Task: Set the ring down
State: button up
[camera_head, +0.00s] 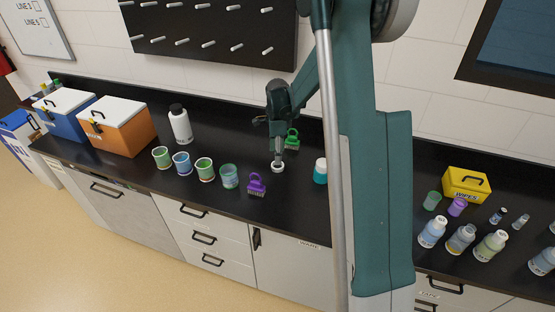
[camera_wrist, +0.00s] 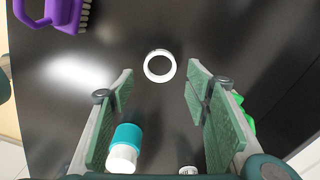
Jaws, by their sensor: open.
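A small white ring (camera_head: 278,166) lies on the black counter, below my gripper (camera_head: 279,152) in the head view. In the wrist view the ring (camera_wrist: 159,66) shows flat on the dark surface, past and between the fingertips. My gripper (camera_wrist: 160,80) is open, with a wide gap between its two green pads and nothing between them. I cannot tell exactly how high the fingertips are above the counter.
A purple brush (camera_head: 257,184) stands left of the ring, a green brush (camera_head: 291,138) behind it. A teal and white bottle (camera_head: 320,171) is to the right. Several cups (camera_head: 205,169) stand left. The counter (camera_wrist: 110,50) around the ring is clear.

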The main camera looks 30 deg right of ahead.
notch_tip(320, 180, up, 6)
jog(key=shift+r, duration=0.2)
jog(key=shift+r, duration=0.1)
dwell(0.7)
jog(key=s+a+r+n+t, duration=0.2)
jog(key=s+a+r+n, duration=0.3)
jog(key=s+r, duration=0.3)
jog(key=s+a+r+n+t, duration=0.1)
jog(key=s+a+r+n, duration=0.45)
jog(key=s+r, duration=0.25)
jog(key=s+a+n+t, duration=0.2)
jog(key=s+a+n, duration=0.2)
jog(key=s, duration=0.6)
jog(key=s+a+r+n+t, duration=0.1)
jog(key=s+a+n, duration=0.3)
jog(key=s+n, duration=0.4)
jog(key=shift+s+a+r+t, duration=0.2)
jog(key=shift+s+t, duration=0.4)
jog(key=shift+s, duration=0.65)
